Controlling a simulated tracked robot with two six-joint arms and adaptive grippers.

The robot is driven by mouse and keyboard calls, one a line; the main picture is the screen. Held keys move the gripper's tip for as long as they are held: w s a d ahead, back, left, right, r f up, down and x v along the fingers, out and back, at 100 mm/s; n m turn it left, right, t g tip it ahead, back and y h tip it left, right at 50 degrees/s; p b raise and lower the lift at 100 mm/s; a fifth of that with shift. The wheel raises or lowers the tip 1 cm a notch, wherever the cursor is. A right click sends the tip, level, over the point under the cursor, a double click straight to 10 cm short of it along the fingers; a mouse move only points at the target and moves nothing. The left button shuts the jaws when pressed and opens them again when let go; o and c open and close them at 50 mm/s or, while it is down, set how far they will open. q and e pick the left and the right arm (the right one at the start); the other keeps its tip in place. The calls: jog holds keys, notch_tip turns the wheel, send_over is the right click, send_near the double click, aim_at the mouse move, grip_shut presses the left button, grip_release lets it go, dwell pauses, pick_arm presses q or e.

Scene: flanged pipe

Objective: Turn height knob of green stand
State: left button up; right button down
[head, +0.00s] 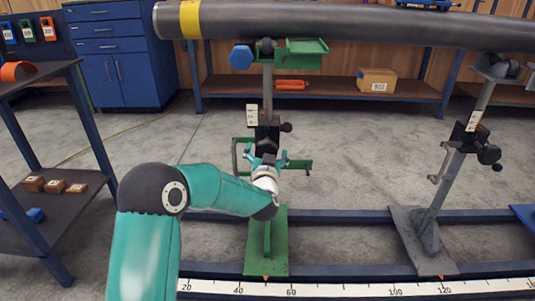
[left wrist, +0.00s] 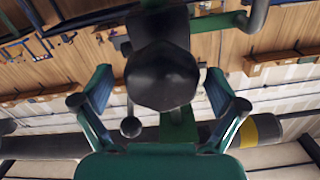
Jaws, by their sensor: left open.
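The green stand (head: 267,258) stands upright on the rails, with a green base, a grey post and a black clamp block (head: 267,135) partway up. A small black knob (head: 286,127) sticks out to the right of the block. My left gripper (head: 267,158) is at the stand, just below the block in the head view, and hides part of it. In the left wrist view a large black faceted knob (left wrist: 162,75) sits between the spread fingers of my left gripper (left wrist: 160,95), with gaps on both sides. My right gripper is not in view.
A grey pipe (head: 350,24) runs across above the stands. A second, grey stand (head: 425,240) is at right. A blue knob (head: 241,56) sits by the green stand's top. A dark shelf cart (head: 70,215) stands at left. The floor between the stands is clear.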

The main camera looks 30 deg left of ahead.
pick_arm(q)
jog(key=shift+c, duration=0.3)
jog(key=c, duration=1.1)
jog(key=shift+d, duration=0.1)
